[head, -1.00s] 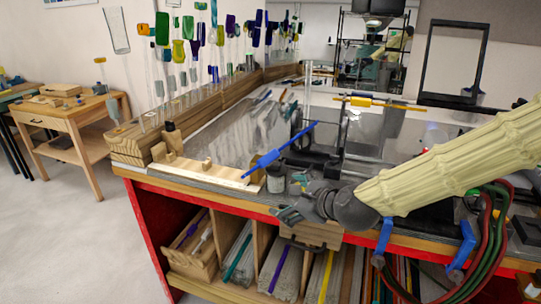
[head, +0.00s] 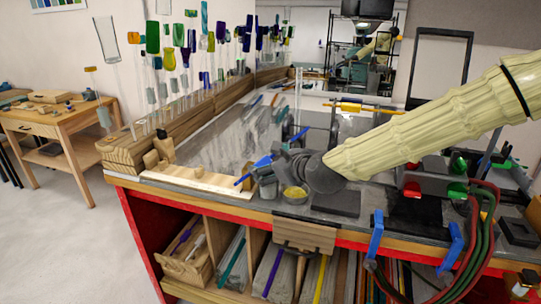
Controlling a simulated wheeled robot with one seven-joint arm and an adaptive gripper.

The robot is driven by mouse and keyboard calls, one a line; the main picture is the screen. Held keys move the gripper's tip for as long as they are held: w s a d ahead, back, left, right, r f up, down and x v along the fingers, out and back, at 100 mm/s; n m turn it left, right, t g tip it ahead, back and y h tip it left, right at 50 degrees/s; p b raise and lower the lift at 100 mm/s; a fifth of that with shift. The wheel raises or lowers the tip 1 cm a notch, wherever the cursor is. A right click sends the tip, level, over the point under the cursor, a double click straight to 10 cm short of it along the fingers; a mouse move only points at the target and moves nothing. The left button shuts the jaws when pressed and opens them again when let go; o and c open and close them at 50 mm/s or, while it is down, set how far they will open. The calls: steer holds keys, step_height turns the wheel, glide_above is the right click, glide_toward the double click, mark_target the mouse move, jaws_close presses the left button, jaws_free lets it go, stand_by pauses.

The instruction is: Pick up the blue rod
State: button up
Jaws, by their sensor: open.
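The blue rod (head: 243,180) slants up to the right above the workbench in the head view, with a thicker blue section near its middle. My gripper (head: 279,160) is dark grey and is at the rod's middle, covering part of it. It is open, and its fingers are partly hidden behind my wrist. I cannot tell whether the rod lies between the fingers or whether they touch it.
A grey cup (head: 266,188) and a small round dish (head: 295,195) stand just below the gripper. A pale wooden board (head: 190,178) lies along the bench's front edge. A yellow-orange rod (head: 350,107) lies farther back. Glass rods stand upright at the left.

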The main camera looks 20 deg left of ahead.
mark_target(260, 161)
steer(key=shift+f+p+x, duration=0.15)
steer(key=shift+p+x, duration=0.4)
steer(key=shift+x, duration=0.7)
steer(key=shift+f+p+x, duration=0.15)
steer(key=shift+p+x, duration=0.4)
steer(key=shift+x, duration=0.7)
steer(key=shift+d, duration=0.15)
steer(key=c, duration=1)
steer(key=shift+r, duration=0.15)
steer(key=shift+c, duration=0.2)
step_height(260, 161, up, 28)
steer(key=b, duration=0.5)
steer(key=shift+o, duration=1.2)
steer(key=c, duration=0.4)
steer(key=shift+c, duration=0.2)
